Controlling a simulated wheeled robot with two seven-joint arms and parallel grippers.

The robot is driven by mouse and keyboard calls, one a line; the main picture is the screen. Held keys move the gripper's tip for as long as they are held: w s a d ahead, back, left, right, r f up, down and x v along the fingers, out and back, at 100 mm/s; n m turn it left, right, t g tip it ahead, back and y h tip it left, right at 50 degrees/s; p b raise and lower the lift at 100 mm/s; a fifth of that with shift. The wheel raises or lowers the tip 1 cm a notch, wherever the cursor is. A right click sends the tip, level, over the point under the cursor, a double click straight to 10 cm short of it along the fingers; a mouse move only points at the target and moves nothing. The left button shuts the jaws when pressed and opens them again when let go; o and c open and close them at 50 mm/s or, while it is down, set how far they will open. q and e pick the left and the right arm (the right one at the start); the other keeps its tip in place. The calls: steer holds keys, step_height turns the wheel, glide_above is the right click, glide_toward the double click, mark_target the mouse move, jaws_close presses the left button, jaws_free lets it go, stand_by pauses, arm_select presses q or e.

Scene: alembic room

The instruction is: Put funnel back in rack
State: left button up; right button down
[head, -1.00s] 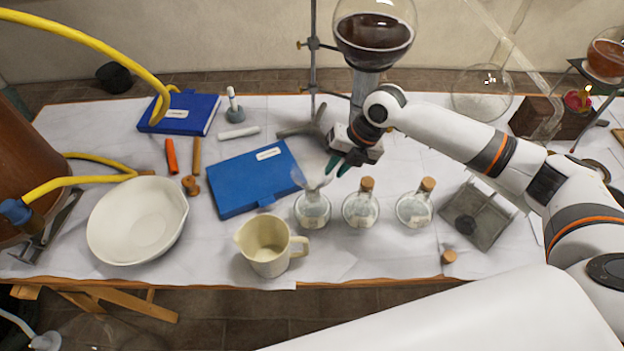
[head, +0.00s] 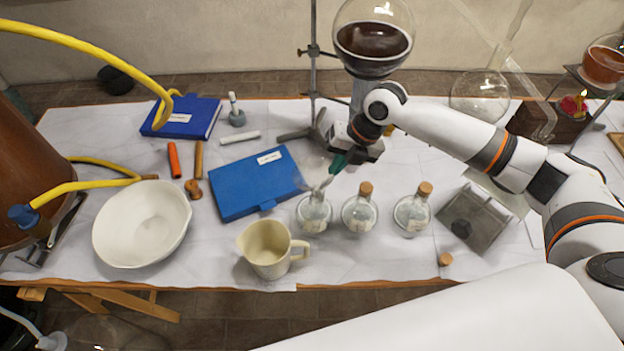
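The clear glass funnel (head: 319,184) stands in the neck of the leftmost of three small flasks (head: 314,213). It is faint against the white cloth, and its upper part is hard to make out. My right gripper (head: 336,165) reaches in from the right with its green fingertips at the funnel's upper right edge. The fingers are close together and appear shut on the funnel's rim. I cannot make out a rack with certainty. My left gripper is not in view.
Two corked flasks (head: 359,212) stand just right of the funnel. A cream jug (head: 268,250) is in front, a blue book (head: 240,190) to the left. A metal stand (head: 314,70) and a large round flask of dark liquid (head: 372,45) rise behind the gripper.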

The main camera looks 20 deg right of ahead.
step_height(320, 180, up, 9)
steer(key=p, duration=0.7)
steer(key=shift+r+p, duration=0.15)
steer(key=shift+p, duration=0.15)
stand_by(0.4)
